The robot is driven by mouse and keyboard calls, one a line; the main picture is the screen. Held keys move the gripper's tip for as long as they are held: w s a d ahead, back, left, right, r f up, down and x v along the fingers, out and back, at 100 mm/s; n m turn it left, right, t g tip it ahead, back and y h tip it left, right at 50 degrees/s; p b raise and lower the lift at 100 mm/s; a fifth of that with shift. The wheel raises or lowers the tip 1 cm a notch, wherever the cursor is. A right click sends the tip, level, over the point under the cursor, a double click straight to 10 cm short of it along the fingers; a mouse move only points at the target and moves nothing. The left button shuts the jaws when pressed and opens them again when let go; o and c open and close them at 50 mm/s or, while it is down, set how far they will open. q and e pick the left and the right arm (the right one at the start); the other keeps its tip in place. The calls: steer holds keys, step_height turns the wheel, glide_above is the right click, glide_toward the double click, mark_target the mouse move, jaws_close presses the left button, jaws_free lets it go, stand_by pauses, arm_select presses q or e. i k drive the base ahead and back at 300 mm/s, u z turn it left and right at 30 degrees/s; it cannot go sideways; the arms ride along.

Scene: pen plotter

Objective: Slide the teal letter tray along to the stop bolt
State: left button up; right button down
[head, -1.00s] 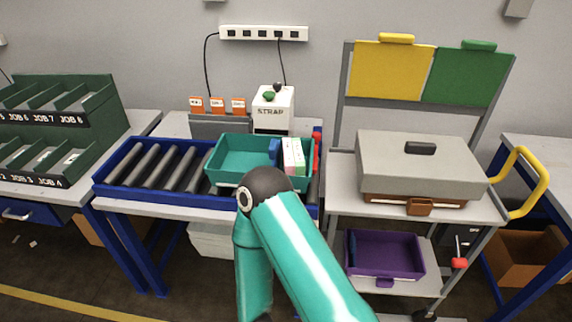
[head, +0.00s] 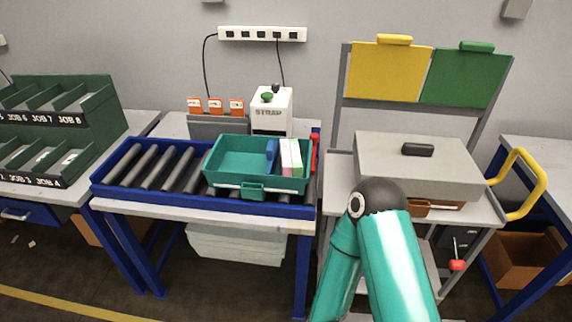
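The teal letter tray (head: 232,180) sits on the roller conveyor towards its right end, with its handle facing the front. It holds a blue item (head: 271,153) and pale pink and green boxes (head: 291,157) on its right side. A red upright part (head: 315,153), perhaps the stop bolt, stands at the conveyor's right end, close to the tray's back right corner. Whether they touch is not clear. Neither gripper is in view. A teal arm of mine with a dark joint shows at the lower right, in front of the cart, clear of the tray.
The roller conveyor (head: 130,193) has bare rollers left of the tray. The STRAP machine (head: 270,112) and orange cards stand behind. A cart to the right carries a grey-lidded case (head: 405,165). Green sorting bins (head: 60,130) stand at left.

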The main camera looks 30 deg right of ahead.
mark_target(236, 162)
steer(key=z, duration=0.1)
steer(key=i, duration=1)
steer(key=u, duration=0.05)
